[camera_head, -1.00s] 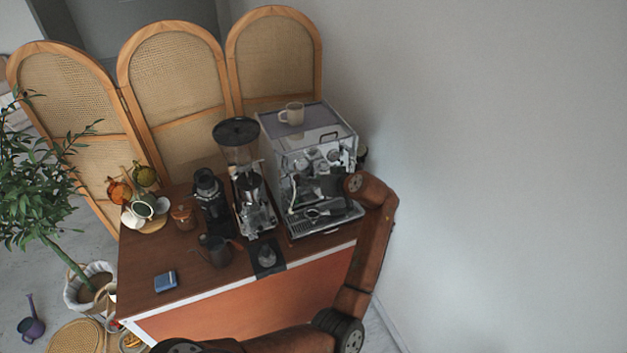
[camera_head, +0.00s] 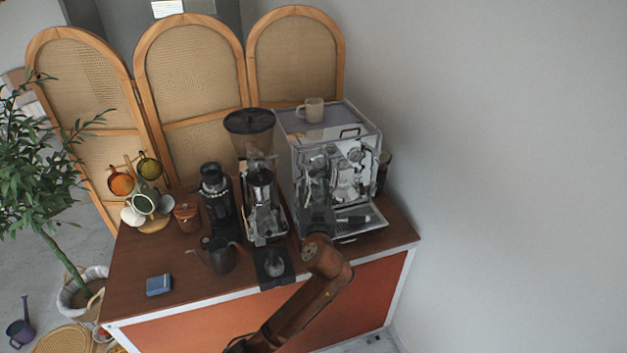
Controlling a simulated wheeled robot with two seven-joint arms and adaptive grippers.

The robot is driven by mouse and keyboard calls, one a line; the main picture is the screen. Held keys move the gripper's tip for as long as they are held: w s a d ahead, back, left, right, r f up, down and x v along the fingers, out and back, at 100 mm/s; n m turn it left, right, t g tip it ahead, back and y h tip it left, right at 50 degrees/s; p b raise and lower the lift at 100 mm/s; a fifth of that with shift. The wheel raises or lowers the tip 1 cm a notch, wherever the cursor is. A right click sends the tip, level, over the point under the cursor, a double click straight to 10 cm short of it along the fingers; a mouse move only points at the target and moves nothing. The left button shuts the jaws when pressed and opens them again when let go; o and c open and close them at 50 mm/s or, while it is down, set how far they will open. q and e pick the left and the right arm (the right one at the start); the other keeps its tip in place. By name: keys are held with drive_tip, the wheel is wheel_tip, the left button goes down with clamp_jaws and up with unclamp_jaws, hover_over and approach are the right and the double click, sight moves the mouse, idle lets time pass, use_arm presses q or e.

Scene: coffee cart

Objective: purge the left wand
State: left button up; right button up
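The silver espresso machine (camera_head: 365,150) stands at the back right of the wooden cart, with a drip tray (camera_head: 361,221) at its front. My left gripper (camera_head: 316,204) is at the left part of the machine's front, above the left end of the tray. It is dark and seen from behind, so its fingers are hard to make out and I cannot tell whether they are open or shut. The left wand is not clearly visible; the gripper covers much of that area. My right gripper is not in view.
A grinder (camera_head: 262,190) stands close left of the machine. A dark kettle (camera_head: 221,256), a tamper on a black mat (camera_head: 263,282) and a blue box (camera_head: 159,285) lie along the front. A beige cup (camera_head: 314,110) stands on the machine. The cart's front right top is clear.

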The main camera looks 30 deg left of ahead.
sight(313, 175)
use_arm(q)
drive_tip(key=x, duration=0.7)
drive_tip(key=shift+w+a+r+p, duration=0.1)
drive_tip(key=shift+w+p, duration=0.05)
drive_tip(key=shift+p, duration=0.25)
drive_tip(key=shift+c, duration=0.7)
clamp_jaws()
